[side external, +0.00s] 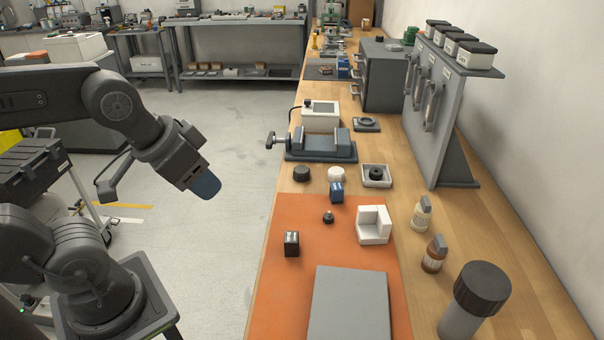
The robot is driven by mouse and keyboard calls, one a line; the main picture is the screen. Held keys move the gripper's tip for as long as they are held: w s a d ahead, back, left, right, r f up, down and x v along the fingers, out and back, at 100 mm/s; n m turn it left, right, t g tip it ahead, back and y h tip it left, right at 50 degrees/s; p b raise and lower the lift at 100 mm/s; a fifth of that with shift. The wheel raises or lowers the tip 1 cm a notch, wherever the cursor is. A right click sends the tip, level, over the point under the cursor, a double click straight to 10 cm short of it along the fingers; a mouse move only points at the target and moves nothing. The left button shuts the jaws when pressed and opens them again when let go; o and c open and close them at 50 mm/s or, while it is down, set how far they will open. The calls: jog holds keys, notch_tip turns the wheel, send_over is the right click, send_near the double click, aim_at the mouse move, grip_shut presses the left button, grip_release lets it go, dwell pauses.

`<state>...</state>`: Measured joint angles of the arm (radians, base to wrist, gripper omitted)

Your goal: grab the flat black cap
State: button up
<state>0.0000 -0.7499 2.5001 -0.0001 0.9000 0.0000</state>
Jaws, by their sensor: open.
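A flat black cap (301,173) lies on the wooden bench, left of a round white cap (336,174) and in front of the grey vise. My gripper (204,186) hangs over the floor left of the bench, well apart from the cap. It is open, and I see nothing held in it; its fingertips are small and dark here. A black ring-shaped part (376,172) sits in a small white tray (388,184) to the right. A small black knob (328,217) stands on the orange mat.
The vise (321,145) stands behind the caps. Bottles (421,215) and a black-lidded cylinder (482,290) stand right. The bench's left edge is near the cap.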

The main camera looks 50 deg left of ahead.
jog(key=o, duration=0.7)
jog(key=w+a+r+n+g, duration=0.15)
jog(key=w+r+n, duration=0.25)
jog(key=w, duration=0.6)
jog(key=n+g, duration=0.4)
jog(key=n, duration=1)
send_over(300, 168)
notch_tip(300, 168, down, 14)
notch_tip(300, 168, down, 14)
jog(key=shift+r, duration=0.25)
